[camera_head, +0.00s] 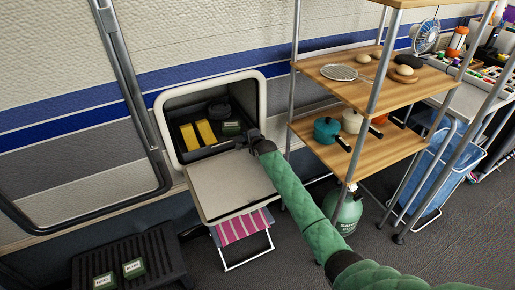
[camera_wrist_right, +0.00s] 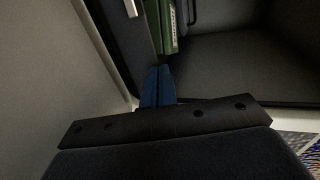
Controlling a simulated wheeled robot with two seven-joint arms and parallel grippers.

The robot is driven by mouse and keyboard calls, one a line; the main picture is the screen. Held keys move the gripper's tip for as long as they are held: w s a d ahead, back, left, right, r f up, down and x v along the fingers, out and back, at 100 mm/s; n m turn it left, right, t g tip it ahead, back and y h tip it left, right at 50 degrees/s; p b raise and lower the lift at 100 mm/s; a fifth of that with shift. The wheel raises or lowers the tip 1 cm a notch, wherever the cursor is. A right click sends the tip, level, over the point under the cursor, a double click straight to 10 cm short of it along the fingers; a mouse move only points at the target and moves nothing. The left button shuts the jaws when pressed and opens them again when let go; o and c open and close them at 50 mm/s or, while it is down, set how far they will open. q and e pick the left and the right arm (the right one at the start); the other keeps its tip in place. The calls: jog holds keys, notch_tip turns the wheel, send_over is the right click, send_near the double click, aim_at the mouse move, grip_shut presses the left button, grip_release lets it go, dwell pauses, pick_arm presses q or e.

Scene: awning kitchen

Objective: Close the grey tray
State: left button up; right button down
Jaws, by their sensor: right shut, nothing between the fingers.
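A dark grey tray (camera_head: 210,150) sits inside the rounded opening in the camper wall, holding yellow boxes (camera_head: 197,134), a green box (camera_head: 231,128) and a dark round item. Below it, a light grey flap (camera_head: 228,187) hangs out open, nearly flat. My right gripper (camera_head: 252,138) is at the right front of the opening, above the flap's inner edge. In the right wrist view its blue fingertips (camera_wrist_right: 158,86) are together and empty, close to a dark wall beside the green box (camera_wrist_right: 168,28). Whether they touch it I cannot tell. My left gripper is out of view.
A metal-framed shelf (camera_head: 360,150) with pans stands right of the opening, close to my right arm. A striped folding stool (camera_head: 243,228) stands under the flap. A black slatted bench (camera_head: 150,262) is at lower left. A green gas bottle (camera_head: 343,208) stands behind my arm.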

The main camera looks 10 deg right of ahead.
jog(key=w, duration=0.2)
jog(key=w+a+b, duration=0.1)
jog(key=w, duration=0.1)
jog(key=shift+a+f, duration=0.1)
jog(key=shift+a, duration=0.05)
jog(key=shift+w+a, duration=0.1)
jog(key=shift+w, duration=0.5)
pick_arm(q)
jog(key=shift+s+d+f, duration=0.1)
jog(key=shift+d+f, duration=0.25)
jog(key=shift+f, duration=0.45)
pick_arm(e)
jog(key=shift+r, duration=0.2)
jog(key=shift+r, duration=0.1)
